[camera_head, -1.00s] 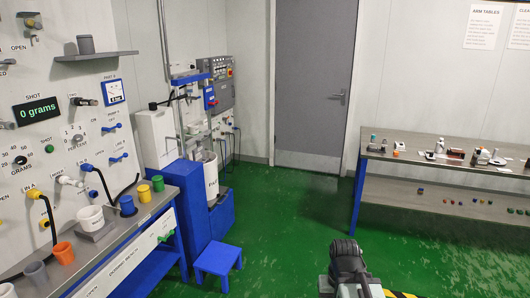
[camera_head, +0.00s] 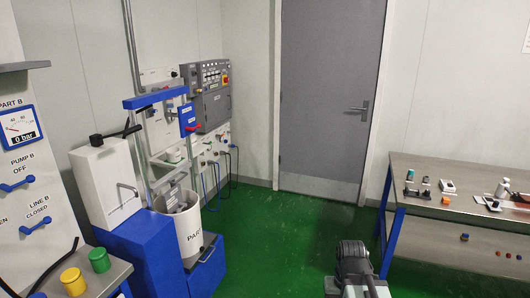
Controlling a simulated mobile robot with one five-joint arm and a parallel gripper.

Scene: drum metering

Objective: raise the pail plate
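A white pail (camera_head: 190,238), its label partly readable as "PART", stands on a blue base in the left half of the view. Grey metal parts (camera_head: 176,206) show in its open mouth; I cannot tell which of them is the pail plate or how deep it sits. Upright metal posts under a blue crossbar (camera_head: 156,97) rise over the pail. A blue box with a red label (camera_head: 187,119) is fixed beside the right post. Part of my arm shows at the bottom centre, well apart from the pail. My gripper's fingers do not show.
A white tank (camera_head: 108,188) on a blue cabinet (camera_head: 150,255) stands left of the pail. Grey control panels (camera_head: 208,92) hang behind. A door (camera_head: 328,100) is at the back. A table with small items (camera_head: 445,201) is at right. Green floor (camera_head: 285,235) is clear between.

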